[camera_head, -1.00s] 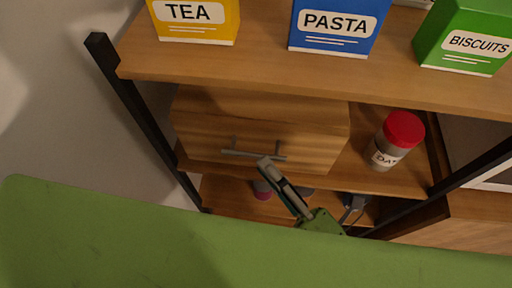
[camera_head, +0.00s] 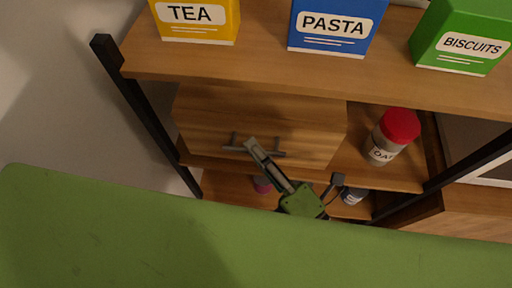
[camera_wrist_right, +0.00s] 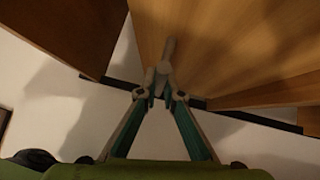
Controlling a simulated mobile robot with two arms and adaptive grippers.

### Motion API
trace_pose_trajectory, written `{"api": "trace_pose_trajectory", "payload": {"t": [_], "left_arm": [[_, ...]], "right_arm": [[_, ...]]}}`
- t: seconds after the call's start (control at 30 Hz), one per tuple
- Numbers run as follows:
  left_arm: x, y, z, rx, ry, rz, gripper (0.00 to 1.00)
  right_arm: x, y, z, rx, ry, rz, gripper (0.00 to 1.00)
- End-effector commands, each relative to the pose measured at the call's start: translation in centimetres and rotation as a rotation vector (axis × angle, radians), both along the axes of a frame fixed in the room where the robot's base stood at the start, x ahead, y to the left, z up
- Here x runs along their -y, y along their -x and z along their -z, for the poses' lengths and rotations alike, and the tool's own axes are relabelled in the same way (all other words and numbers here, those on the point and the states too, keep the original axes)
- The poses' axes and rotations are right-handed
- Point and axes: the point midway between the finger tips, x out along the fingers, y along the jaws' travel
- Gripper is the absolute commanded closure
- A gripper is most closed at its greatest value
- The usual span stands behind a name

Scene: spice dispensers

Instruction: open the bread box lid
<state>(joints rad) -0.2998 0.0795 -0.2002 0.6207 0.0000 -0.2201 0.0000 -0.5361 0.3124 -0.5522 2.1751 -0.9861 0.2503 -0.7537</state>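The wooden bread box (camera_head: 210,112) sits on the middle shelf, its lid front towards me with a grey bar handle (camera_head: 268,153) near the lower part. I cannot tell whether the lid is slightly raised. My right gripper (camera_head: 250,144) reaches up from below, its tips at the middle of the handle and overlapping the bar. In the right wrist view its fingers (camera_wrist_right: 160,93) converge in a narrow V on the grey handle (camera_wrist_right: 168,50) and look shut on it; the wooden lid (camera_wrist_right: 215,45) fills the upper part. My left gripper is not in view.
Above stand the yellow tea box (camera_head: 195,20), blue pasta box (camera_head: 335,25) and green biscuits box (camera_head: 465,40). A red-capped jar (camera_head: 392,137) stands right of the bread box. Black shelf posts (camera_head: 140,105) flank it. Small items sit on the lower shelf.

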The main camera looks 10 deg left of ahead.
Motion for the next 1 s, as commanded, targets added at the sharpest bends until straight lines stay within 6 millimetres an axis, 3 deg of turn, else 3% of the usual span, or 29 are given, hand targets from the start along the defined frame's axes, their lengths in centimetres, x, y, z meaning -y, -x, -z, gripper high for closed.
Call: {"api": "trace_pose_trajectory", "payload": {"t": [0.27, 1.0], "left_arm": [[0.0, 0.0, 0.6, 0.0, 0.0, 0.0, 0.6], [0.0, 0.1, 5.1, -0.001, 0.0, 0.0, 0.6]], "right_arm": [[0.0, 0.9, 0.5, -0.003, 0.0, 0.0, 1.0], [0.3, 6.9, 4.5, -0.005, -0.001, 0.0, 1.0]]}}
